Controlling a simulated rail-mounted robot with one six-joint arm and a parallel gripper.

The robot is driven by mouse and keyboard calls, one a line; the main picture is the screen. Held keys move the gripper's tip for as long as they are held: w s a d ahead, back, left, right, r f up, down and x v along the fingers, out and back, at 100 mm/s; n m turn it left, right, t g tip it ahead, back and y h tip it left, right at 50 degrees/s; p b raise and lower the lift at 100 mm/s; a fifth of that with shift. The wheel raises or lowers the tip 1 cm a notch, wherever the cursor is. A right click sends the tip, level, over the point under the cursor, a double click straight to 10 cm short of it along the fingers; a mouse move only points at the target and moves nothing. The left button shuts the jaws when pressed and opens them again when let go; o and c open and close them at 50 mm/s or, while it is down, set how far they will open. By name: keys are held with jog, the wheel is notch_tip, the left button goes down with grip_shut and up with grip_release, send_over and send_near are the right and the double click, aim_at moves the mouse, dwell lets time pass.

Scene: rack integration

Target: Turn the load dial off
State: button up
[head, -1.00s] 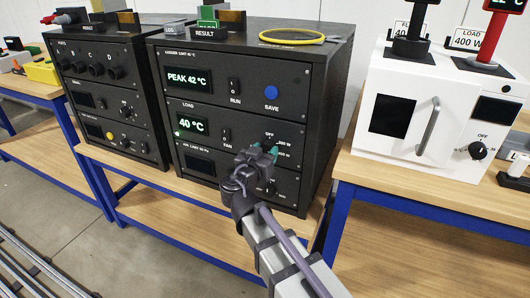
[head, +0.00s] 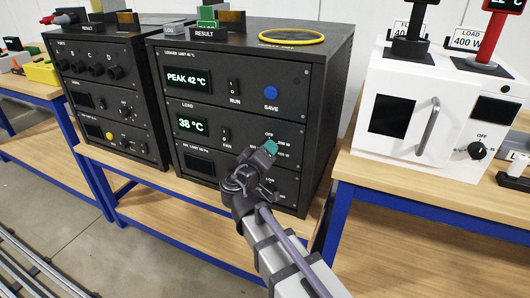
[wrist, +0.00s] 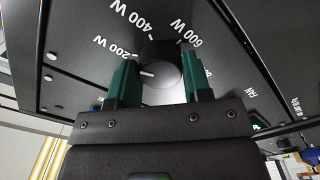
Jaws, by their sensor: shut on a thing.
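The load dial (wrist: 160,78) is a round black knob on the black rack's LOAD panel. In the wrist view it sits between the two green fingers of my gripper (wrist: 160,85), which is shut on it. A short white mark on the dial points left, below the 200 W label. The 200 W, 400 W and 600 W labels show around the dial; the right finger partly covers another label. In the head view my gripper (head: 270,147) hides the dial. The LOAD display (head: 191,124) reads 38 °C.
Above are the RUN switch (head: 234,87) and blue SAVE button (head: 271,92). The FAN switch (head: 225,134) is left of my gripper. A lower panel with another knob lies beneath it. A white oven (head: 425,110) stands on the right bench.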

jog(key=n, duration=1.3)
jog(key=shift+r+n, duration=0.1)
jog(key=shift+n, duration=0.3)
jog(key=o, duration=0.9)
jog(key=v, duration=1)
jog(key=shift+s+a, duration=0.15)
jog(key=shift+s, duration=0.25)
